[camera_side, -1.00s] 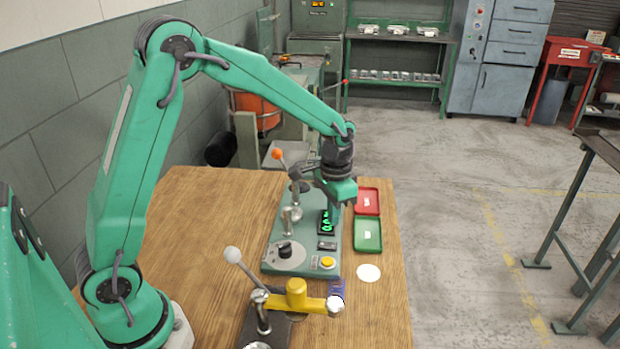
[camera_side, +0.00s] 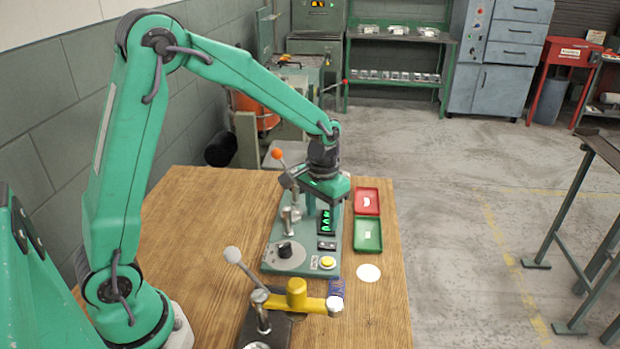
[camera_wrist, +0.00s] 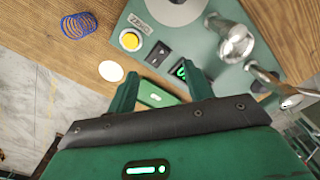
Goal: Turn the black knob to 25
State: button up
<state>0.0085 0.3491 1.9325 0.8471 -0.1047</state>
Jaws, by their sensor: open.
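The black knob (camera_side: 285,249) stands on a pale round dial at the near left of the green coiler panel (camera_side: 270,262) in the side view. In the wrist view only part of the pale dial (camera_wrist: 172,10) shows at the top edge. My gripper (camera_side: 325,208) is above the panel's right side, behind and to the right of the knob and apart from it. In the wrist view my gripper (camera_wrist: 160,92) is open and empty, its two fingers spread over the display area. The lit green display (camera_side: 326,221) is partly visible; its digits are too small to read surely.
A yellow button (camera_side: 328,262) sits on the panel's near right. An orange-tipped lever (camera_side: 278,154) and metal posts (camera_side: 291,215) rise from the panel. A yellow clamp (camera_side: 297,295) and a blue spring (camera_side: 337,287) are in front. Red (camera_side: 367,202) and green (camera_side: 368,236) trays stand at the right.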

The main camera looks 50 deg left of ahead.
aim_at(284, 244)
jog(key=s+a+n, duration=0.1)
jog(key=s+n, duration=0.2)
jog(key=n, duration=0.2)
jog(key=s+a+n, duration=0.1)
jog(key=s+n, duration=0.1)
jog(key=n, duration=0.2)
jog(key=s+a+n, duration=0.1)
jog(key=s+n, duration=0.2)
jog(key=n, duration=0.2)
jog(key=shift+s+a+r+n, duration=0.15)
jog(key=shift+s+a+n, duration=0.15)
jog(key=shift+s+a, duration=0.1)
jog(key=shift+w, duration=0.1)
jog(key=shift+w+f, duration=0.2)
jog(key=shift+f, duration=3.7)
jog(key=c, duration=0.9)
